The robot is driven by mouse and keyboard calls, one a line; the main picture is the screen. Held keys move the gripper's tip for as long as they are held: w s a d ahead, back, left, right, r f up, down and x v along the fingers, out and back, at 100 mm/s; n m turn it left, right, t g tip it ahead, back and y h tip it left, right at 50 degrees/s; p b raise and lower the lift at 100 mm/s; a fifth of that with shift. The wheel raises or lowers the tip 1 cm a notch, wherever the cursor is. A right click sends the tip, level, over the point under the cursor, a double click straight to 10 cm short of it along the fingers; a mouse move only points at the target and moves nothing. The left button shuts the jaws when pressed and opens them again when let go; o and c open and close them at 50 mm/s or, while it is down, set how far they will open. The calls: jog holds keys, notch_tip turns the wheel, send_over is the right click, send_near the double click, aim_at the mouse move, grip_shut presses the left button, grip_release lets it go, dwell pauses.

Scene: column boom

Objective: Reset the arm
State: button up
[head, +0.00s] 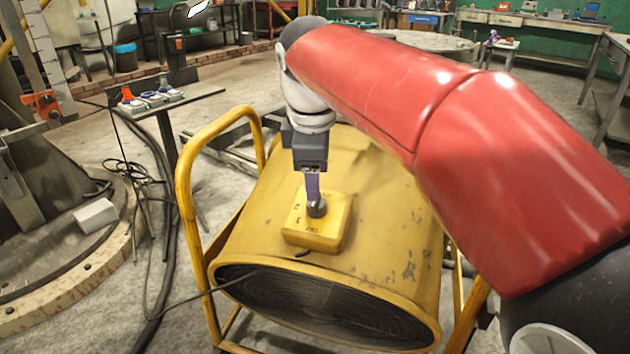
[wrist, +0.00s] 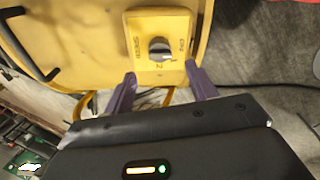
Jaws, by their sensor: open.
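My gripper (wrist: 160,88) is open, with its two purple fingers apart and nothing between them in the wrist view. In the head view my gripper (head: 313,190) points down at a yellow control box (head: 322,236) on top of a yellow drum-shaped fan heater (head: 385,215). A dark round knob (head: 317,208) stands on the box, right by the fingertips. In the wrist view the knob (wrist: 161,49) lies just beyond the fingertips, with markings around it on the box (wrist: 160,22). I cannot tell whether the fingers touch the knob.
A yellow tube frame (head: 186,190) surrounds the heater. A small stand with switches (head: 150,99) is at the left, with cables on the floor. Workbenches (head: 520,20) line the back.

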jog(key=shift+r, duration=0.1)
jog(key=s+d+f+m+t, duration=0.1)
jog(key=s+d+f+m, duration=0.5)
jog(key=s+d+m, duration=0.1)
jog(key=s+d+f+m+t, duration=0.1)
jog(key=s+d+f+m, duration=0.6)
jog(key=s+m, duration=0.2)
jog(key=shift+s+f+m+t, duration=0.3)
jog(key=shift+s+m, duration=0.1)
jog(key=shift+s, duration=0.85)
